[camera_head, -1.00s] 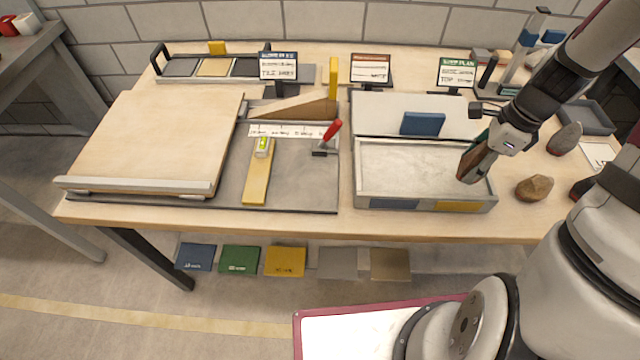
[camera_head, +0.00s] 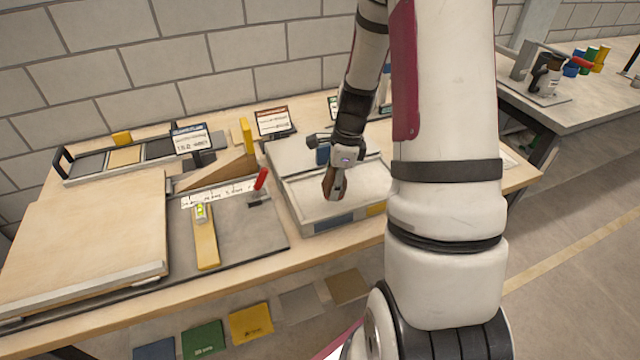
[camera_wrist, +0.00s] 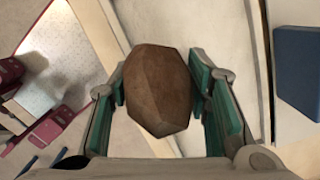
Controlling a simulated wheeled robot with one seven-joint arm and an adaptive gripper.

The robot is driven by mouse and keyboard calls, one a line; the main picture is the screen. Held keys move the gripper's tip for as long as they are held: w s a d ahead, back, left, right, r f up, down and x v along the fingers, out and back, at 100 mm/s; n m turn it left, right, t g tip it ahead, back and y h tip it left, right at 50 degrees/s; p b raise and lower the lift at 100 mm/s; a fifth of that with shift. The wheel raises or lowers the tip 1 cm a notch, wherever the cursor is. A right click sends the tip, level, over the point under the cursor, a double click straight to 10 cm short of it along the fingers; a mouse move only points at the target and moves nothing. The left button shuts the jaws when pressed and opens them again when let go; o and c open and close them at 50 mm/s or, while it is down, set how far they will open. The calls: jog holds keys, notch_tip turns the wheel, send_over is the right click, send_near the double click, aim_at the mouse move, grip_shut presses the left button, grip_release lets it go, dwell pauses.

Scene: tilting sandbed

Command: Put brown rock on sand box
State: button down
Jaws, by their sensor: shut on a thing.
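The brown rock (camera_wrist: 160,92) is held between the green-padded fingers of my gripper (camera_wrist: 160,95) in the wrist view. In the head view my gripper (camera_head: 334,184) points down over the sand box (camera_head: 310,214), a shallow grey tray of pale sand. In the wrist view the pale sand (camera_wrist: 222,28) lies behind the rock. I cannot tell whether the rock touches the sand. My arm hides the sand box's right end in the head view.
A blue block (camera_wrist: 298,70) lies beside the sand, at the right of the wrist view. A red-handled clamp (camera_head: 260,185) and a yellow bar with a level (camera_head: 206,240) are left of the box. Sign stands (camera_head: 275,122) are behind. My arm blocks the table's right part.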

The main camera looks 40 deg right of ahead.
jog(key=w, duration=0.5)
jog(key=shift+w+a+f, duration=0.1)
jog(key=shift+f, duration=0.1)
jog(key=shift+f+p, duration=0.3)
jog(key=shift+f, duration=1.45)
jog(key=shift+f, duration=0.2)
jog(key=c, duration=0.9)
grip_release()
jog(key=shift+o, duration=0.2)
